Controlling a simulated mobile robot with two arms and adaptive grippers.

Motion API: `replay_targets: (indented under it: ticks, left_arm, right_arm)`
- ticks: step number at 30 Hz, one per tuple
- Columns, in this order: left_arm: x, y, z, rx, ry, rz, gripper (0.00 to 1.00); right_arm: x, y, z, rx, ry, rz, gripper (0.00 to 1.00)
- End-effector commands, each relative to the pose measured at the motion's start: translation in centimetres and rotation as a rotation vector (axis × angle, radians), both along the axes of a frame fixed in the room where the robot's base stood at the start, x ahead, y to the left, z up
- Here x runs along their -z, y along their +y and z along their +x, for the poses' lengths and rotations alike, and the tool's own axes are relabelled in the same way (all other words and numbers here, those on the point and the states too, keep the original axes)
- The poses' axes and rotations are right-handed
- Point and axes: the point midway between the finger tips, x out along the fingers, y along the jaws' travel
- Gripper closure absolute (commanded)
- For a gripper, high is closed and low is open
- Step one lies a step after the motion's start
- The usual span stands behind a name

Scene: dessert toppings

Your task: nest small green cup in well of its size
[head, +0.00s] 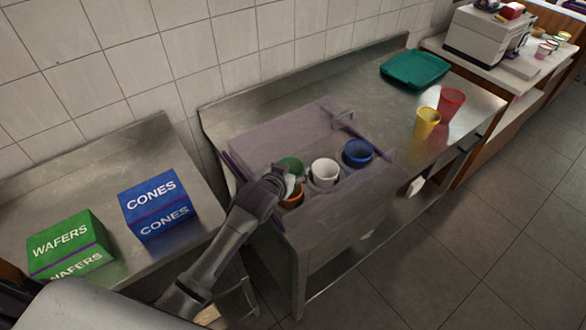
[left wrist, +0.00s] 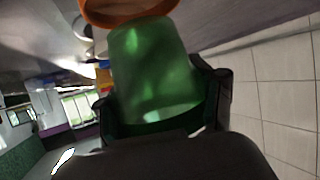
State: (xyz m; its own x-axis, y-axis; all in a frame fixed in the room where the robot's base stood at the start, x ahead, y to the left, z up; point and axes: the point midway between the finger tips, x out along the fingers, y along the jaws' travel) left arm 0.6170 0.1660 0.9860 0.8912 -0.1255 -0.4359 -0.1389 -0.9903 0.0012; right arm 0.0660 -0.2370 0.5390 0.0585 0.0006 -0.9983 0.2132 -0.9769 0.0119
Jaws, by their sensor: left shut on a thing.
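The small green cup (head: 291,166) is between the fingers of my left gripper (head: 284,182), at the left end of a grey-purple holder (head: 272,134). In the left wrist view the green cup (left wrist: 152,70) fills the space between the two dark fingers, and my left gripper (left wrist: 160,105) is shut on it. An orange cup (head: 293,197) is close beside the gripper; its rim shows past the green cup in the wrist view (left wrist: 128,10). The green cup's base and any well under it are hidden. My right gripper is not in view.
A white cup (head: 324,173) and a blue cup (head: 357,153) stand in the holder right of the gripper. A yellow cup (head: 427,122), a red cup (head: 451,103) and a teal tray (head: 414,70) are farther right. Boxes of cones (head: 158,206) and wafers (head: 68,245) stand left.

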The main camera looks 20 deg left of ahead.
Motion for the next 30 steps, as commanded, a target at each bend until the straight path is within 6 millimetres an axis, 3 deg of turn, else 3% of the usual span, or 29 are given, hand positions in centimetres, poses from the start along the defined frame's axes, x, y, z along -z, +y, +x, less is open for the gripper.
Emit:
replay_targets:
  ticks: [3, 7, 18, 30]
  left_arm:
    - [1.4, 0.0, 0.0, 0.0, -0.001, 0.001, 0.52]
    - [2.3, 0.0, 0.0, 0.0, -0.001, 0.001, 0.52]
    - [4.8, 0.0, 0.0, 0.0, -0.001, 0.0, 0.52]
    - [5.1, 0.0, 0.0, 0.0, 0.0, 0.0, 0.52]
  right_arm:
    - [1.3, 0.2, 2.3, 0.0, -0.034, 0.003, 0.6]
    - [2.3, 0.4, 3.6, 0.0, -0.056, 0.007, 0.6]
    - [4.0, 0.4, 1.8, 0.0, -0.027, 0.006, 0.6]
    - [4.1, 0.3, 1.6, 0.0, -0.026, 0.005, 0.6]
